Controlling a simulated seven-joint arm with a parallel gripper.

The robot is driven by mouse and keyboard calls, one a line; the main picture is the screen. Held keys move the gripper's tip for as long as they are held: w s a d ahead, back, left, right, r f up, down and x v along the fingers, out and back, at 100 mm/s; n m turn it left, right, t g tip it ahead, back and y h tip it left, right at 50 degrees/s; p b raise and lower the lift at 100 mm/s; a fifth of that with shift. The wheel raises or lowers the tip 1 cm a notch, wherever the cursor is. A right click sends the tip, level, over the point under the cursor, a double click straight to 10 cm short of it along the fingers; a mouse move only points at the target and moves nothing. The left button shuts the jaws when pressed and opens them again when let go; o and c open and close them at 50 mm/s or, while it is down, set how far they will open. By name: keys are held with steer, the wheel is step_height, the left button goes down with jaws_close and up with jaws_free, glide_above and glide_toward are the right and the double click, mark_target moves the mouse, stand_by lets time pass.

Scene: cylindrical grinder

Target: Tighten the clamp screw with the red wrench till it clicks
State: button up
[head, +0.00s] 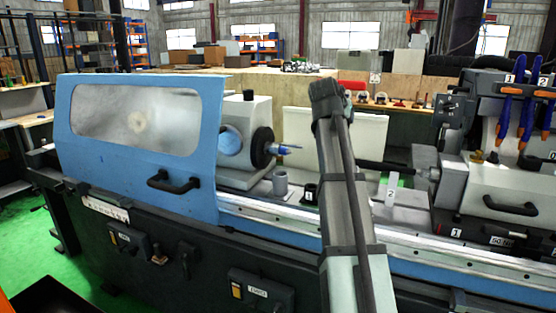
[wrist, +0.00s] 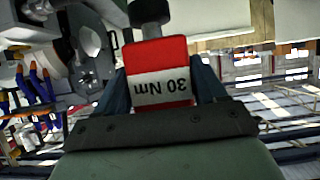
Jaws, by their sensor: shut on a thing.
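In the wrist view my gripper (wrist: 160,88) is shut on the red wrench (wrist: 158,52). The wrench's red block has a white band reading "30 Nm", upside down in the picture. Its dark round end (wrist: 148,12) points away from my gripper, towards the top edge. In the head view my arm stands in front of the machine, and my gripper cannot be made out behind it. I cannot pick out the clamp screw for certain in either view, nor tell whether the wrench touches anything.
The grinder's blue door (head: 140,95) covers the left end. The workhead (head: 245,140) with a blue-tipped spindle is left of my arm. The tailstock (head: 500,185) is at the right, with blue-and-orange tools (head: 527,118) hanging above it. A cream panel (head: 300,135) stands behind the bed.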

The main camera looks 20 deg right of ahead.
steer(key=w+d+f+n+t+y, duration=0.1)
steer(key=w+d+n+t+y, duration=0.1)
steer(key=w+d+n+y, duration=1.1)
steer(key=shift+w+d+f+t, duration=0.3)
steer(key=shift+w+d+t, duration=0.1)
steer(key=shift+d, duration=0.25)
stand_by(2.0)
steer(key=shift+f, duration=1.95)
stand_by(1.6)
steer(key=shift+s+m+t+h, duration=0.1)
steer(key=shift+m+t+h, duration=0.2)
steer(key=shift+m+h, duration=0.5)
